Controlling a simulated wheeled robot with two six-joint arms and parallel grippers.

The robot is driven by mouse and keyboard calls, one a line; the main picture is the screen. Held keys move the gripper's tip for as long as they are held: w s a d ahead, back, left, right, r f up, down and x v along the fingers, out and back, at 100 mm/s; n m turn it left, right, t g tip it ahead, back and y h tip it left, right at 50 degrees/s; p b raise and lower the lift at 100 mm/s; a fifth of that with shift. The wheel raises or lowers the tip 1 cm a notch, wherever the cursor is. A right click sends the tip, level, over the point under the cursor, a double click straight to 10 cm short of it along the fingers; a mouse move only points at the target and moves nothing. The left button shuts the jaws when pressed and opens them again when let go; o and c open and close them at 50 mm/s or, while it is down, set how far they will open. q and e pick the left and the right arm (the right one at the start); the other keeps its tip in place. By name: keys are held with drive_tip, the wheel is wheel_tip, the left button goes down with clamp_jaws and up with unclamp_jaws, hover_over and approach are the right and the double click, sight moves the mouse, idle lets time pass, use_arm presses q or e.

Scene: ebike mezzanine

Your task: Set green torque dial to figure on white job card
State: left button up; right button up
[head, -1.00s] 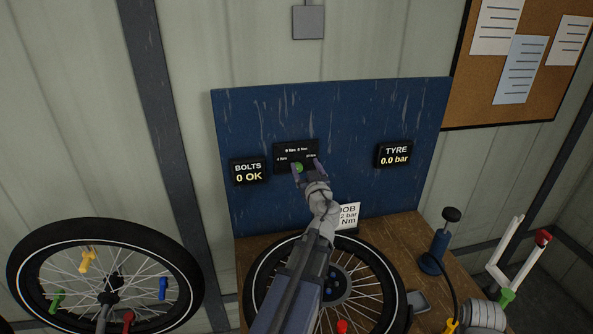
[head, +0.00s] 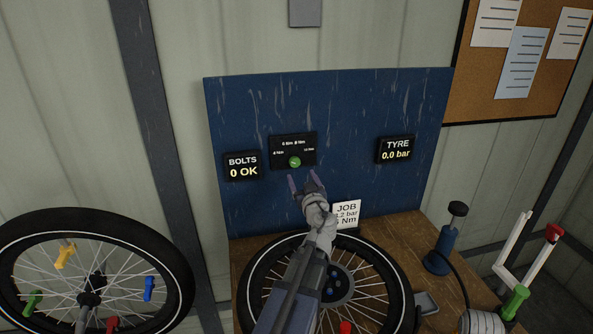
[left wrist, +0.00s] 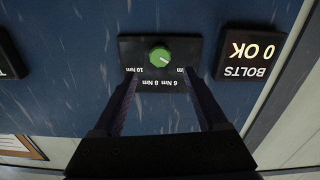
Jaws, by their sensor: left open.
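The green torque dial (head: 295,161) sits on a black plate (head: 281,141) on the blue board, with Nm figures around it. The left wrist view shows the dial (left wrist: 160,56) upside down, its pale mark pointing lower right; the figure at the right is partly covered by a finger. My left gripper (head: 304,178) is open and empty, below and apart from the dial; its fingers (left wrist: 161,80) show in the wrist view. The white job card (head: 347,213) stands behind the wheel. It reads JOB, a bar figure and an Nm figure partly hidden by my arm.
A BOLTS display (head: 243,166) reading 0 OK is left of the dial, and a TYRE display (head: 397,150) reading 0.0 bar is right. A wheel (head: 391,262) lies on the bench below my arm. A blue pump (head: 440,250) stands at the right.

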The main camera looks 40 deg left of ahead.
sight(295, 163)
use_arm(q)
drive_tip(key=x, duration=0.7)
drive_tip(key=shift+w+a, duration=0.25)
drive_tip(key=shift+a, duration=0.1)
clamp_jaws()
idle(0.4)
